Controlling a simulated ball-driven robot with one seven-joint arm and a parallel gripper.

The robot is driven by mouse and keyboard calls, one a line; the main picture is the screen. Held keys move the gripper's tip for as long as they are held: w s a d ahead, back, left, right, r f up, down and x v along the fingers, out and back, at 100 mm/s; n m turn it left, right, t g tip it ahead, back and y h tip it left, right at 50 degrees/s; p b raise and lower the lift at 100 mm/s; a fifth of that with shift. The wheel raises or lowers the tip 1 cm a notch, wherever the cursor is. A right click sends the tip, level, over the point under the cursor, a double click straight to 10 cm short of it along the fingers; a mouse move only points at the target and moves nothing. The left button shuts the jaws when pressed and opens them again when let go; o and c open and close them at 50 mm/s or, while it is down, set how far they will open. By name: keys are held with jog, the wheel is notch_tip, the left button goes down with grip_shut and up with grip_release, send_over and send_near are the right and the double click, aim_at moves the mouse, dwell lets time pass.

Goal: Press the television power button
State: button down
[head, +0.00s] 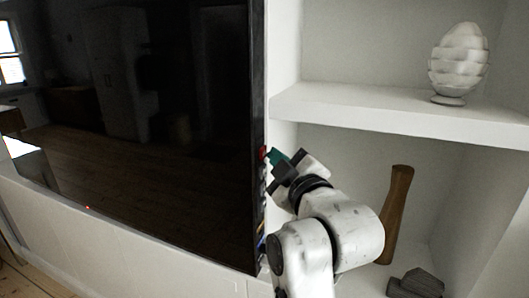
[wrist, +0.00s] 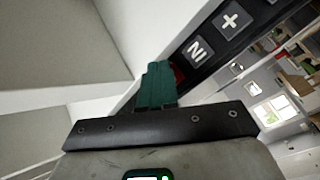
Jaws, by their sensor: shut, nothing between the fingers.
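The television (head: 130,120) is a large black panel filling the left of the head view, its screen reflecting the room. A red button (head: 263,153) sits on its right side edge, above several other side buttons. My gripper (head: 275,155) is shut and empty, its teal fingertips at or very close to the red button; I cannot tell if they touch. In the wrist view my gripper's teal fingers (wrist: 158,80) are together and partly cover the red button (wrist: 178,75). Grey buttons marked "NI" (wrist: 196,49) and "+" (wrist: 230,20) lie beside it on the television's edge.
White shelves (head: 400,112) stand right of the television. A white ribbed egg-shaped ornament (head: 458,62) is on the upper shelf. A brown wooden vase (head: 397,215) and a dark block-like object (head: 417,284) are below, close to my arm. A small red light (head: 87,207) shows on the television's lower edge.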

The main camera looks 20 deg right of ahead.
jog(key=shift+s+d, duration=0.4)
jog(key=shift+d, duration=0.05)
jog(key=s+d+p, duration=0.1)
jog(key=d, duration=0.1)
jog(key=s+d, duration=0.2)
jog(key=shift+p, duration=0.4)
dwell(1.8)
jog(key=s+d+f+m+g+h, duration=0.1)
jog(key=s+d+f+m+g, duration=0.2)
jog(key=f, duration=0.5)
jog(key=s+f+g, duration=0.2)
jog(key=s+f, duration=0.2)
jog(key=f, duration=0.5)
jog(key=s+d+f+m+g+h, duration=0.1)
jog(key=s+d+f+m+g, duration=0.2)
jog(key=f, duration=0.5)
jog(key=s+f+m+g, duration=0.2)
jog(key=s+f, duration=0.3)
jog(key=s, duration=0.3)
jog(key=s+f+m+g, duration=0.2)
jog(key=s+f+g, duration=0.2)
jog(key=s, duration=0.5)
jog(key=s+f+m+g, duration=0.1)
jog(key=s+f+g, duration=0.2)
jog(key=s+f, duration=0.5)
jog(key=shift+s+d+m+g, duration=0.3)
jog(key=shift+s+d+m, duration=0.1)
jog(key=shift+s, duration=0.25)
